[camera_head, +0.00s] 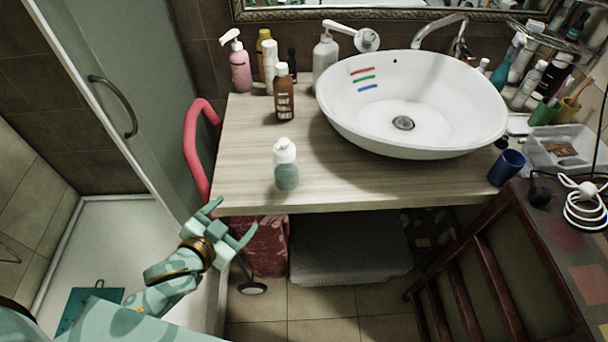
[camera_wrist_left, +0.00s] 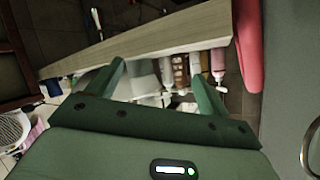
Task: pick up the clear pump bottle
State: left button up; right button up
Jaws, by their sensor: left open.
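A clear bottle with a white pump head (camera_head: 325,58) stands upright at the back of the wooden counter (camera_head: 240,165), left of the basin. Another see-through bottle (camera_head: 286,174), with a white rounded top and teal contents, stands alone near the front edge. Which of the two is the named one I cannot tell for sure. My left gripper (camera_head: 232,222) is open and empty, just off the counter's front left corner, left of and apart from the front bottle. In the left wrist view the open fingers (camera_wrist_left: 160,84) point towards the counter. My right gripper is out of view.
A pink pump bottle (camera_head: 240,70), a brown bottle (camera_head: 284,95) and other small bottles stand at the back left. A red curved rail (camera_head: 190,145) runs beside the counter's left edge. The counter around the front bottle is clear.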

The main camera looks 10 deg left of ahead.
aim_at(276, 176)
pick_arm(q)
jog(key=w+d+h, duration=0.1)
jog(key=w+h, duration=0.1)
jog(key=w, duration=0.1)
jog(key=w+d+r+t+h+b, duration=0.1)
jog(key=w+d+h, duration=0.1)
jog(key=w+h, duration=0.1)
jog(key=w+d+r+t+h, duration=0.1)
jog(key=w+d+h, duration=0.1)
jog(key=w+h, duration=0.1)
jog(key=shift+w+d, duration=0.15)
jog(key=shift+w, duration=0.6)
jog(key=x, duration=0.1)
jog(key=b+x, duration=0.1)
jog(key=x, duration=0.2)
jog(key=shift+w+d+f, duration=0.15)
jog(key=shift+w+f, duration=0.1)
jog(key=shift+f, duration=0.05)
jog(key=shift+w+d, duration=0.25)
jog(key=shift+w, duration=0.15)
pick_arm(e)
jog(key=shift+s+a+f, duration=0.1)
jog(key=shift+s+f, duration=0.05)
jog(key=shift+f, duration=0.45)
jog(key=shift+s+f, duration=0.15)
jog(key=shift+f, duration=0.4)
pick_arm(q)
jog(key=shift+s, duration=0.1)
jog(key=shift+c, duration=0.3)
jog(key=c, duration=1.1)
